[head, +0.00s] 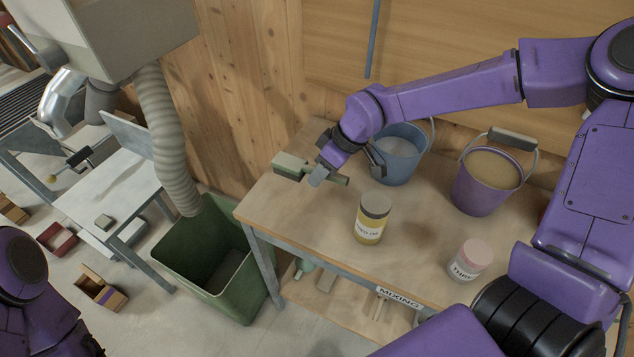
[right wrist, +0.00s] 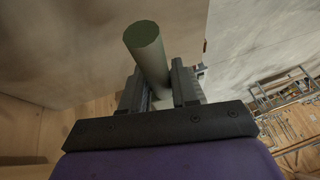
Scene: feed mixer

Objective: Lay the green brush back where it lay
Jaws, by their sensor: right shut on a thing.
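The green brush (head: 290,163) is at the left end of the mixing table (head: 290,215), close to the wooden wall. My right gripper (head: 325,172) is shut on its handle. In the right wrist view the round green handle end (right wrist: 145,38) sticks out between the two fingers of the right gripper (right wrist: 160,92). I cannot tell whether the brush touches the table top. My left gripper is out of view; only part of my left arm shows at the lower left.
A blue bucket (head: 400,150) stands right behind my right gripper. A green bin (head: 185,252) stands left of the table. The table's front left is bare.

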